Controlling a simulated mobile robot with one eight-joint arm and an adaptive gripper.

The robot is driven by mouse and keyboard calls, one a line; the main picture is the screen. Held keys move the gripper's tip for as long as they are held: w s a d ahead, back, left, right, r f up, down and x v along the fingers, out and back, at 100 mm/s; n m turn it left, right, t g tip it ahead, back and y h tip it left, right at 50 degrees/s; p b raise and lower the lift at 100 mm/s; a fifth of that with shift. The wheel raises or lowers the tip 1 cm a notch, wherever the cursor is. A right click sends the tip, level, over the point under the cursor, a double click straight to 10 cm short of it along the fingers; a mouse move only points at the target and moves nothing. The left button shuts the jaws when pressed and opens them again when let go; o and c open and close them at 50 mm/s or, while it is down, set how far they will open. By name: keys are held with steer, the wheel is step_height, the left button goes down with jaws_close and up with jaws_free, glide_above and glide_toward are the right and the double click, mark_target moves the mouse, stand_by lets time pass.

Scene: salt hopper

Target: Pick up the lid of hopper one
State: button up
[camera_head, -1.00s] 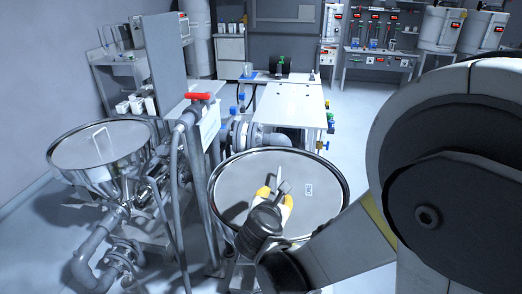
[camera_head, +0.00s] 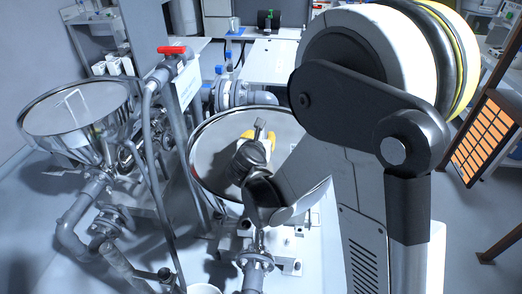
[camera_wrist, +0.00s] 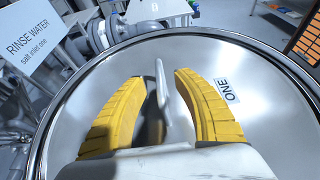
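The lid of hopper one is a round shiny metal disc (camera_head: 213,140) with a raised rim, lying on the hopper in the centre of the head view. In the wrist view the lid (camera_wrist: 255,130) fills most of the picture, with a white "ONE" label (camera_wrist: 227,90). Its upright grey handle (camera_wrist: 165,85) stands between the two yellow fingers. My gripper (camera_wrist: 163,82) is open, fingers apart on either side of the handle, with gaps visible. In the head view my gripper (camera_head: 257,137) is over the lid; my arm covers the lid's right part.
A second lidded hopper (camera_head: 75,108) stands at left. A "RINSE WATER" sign (camera_wrist: 40,40) and pipework (camera_head: 170,75) with a red-handled valve stand just left of hopper one. A white table (camera_head: 270,55) is behind. An orange-panelled frame (camera_head: 485,135) stands at right.

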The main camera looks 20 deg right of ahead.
steer(key=x, duration=0.2)
steer(key=shift+w+d+f, duration=0.1)
steer(key=shift+w, duration=0.15)
jaws_close()
